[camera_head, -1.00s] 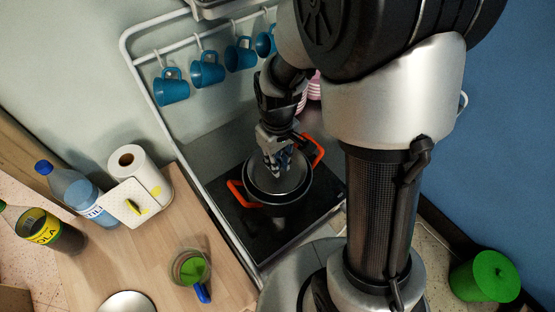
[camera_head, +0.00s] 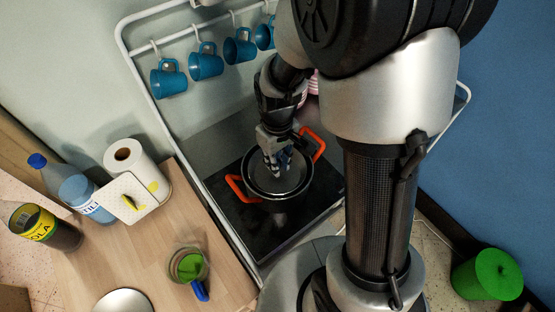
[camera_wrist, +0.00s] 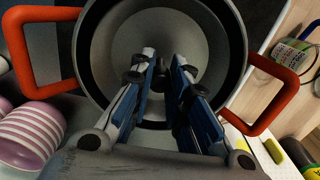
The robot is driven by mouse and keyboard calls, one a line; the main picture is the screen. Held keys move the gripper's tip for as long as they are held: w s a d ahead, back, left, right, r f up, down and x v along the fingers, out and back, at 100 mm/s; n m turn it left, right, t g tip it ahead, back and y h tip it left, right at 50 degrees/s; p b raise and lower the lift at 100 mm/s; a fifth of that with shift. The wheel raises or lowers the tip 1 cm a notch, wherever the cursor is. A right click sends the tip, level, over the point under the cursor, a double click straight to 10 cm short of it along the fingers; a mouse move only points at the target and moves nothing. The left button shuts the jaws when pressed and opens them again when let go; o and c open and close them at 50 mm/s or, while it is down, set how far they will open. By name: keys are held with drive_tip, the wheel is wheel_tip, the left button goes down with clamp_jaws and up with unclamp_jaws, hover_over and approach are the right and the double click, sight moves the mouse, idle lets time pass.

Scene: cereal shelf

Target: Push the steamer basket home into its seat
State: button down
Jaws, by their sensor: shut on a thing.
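The steamer basket (camera_head: 291,184) is a round, grey metal dish inside the rim of a dark pot with orange handles (camera_head: 236,188). In the wrist view the basket (camera_wrist: 207,48) fills most of the pot's opening, with the dark pot rim (camera_wrist: 83,62) around it. My gripper (camera_head: 275,168) points down into the middle of the basket. In the wrist view my gripper (camera_wrist: 164,62) has its two blue-and-grey fingers either side of a small dark part at the basket's centre. The fingers hide most of that grip, and I cannot tell how deep the basket sits.
The pot stands on a black hob (camera_head: 259,232). Blue mugs (camera_head: 206,65) hang from a rail behind. Pink-white stacked dishes (camera_wrist: 28,135) are close beside the pot. A paper roll (camera_head: 123,156), bottles (camera_head: 80,193) and a glass jar (camera_head: 188,266) stand on the wooden counter at left.

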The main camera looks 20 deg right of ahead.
drive_tip(key=shift+f+b, duration=1.4)
drive_tip(key=shift+f, duration=0.5)
drive_tip(key=c, duration=1.5)
unclamp_jaws()
drive_tip(key=shift+o, duration=0.2)
drive_tip(key=shift+r, duration=0.15)
wheel_tip(320, 180, up, 12)
drive_tip(key=shift+f, duration=0.1)
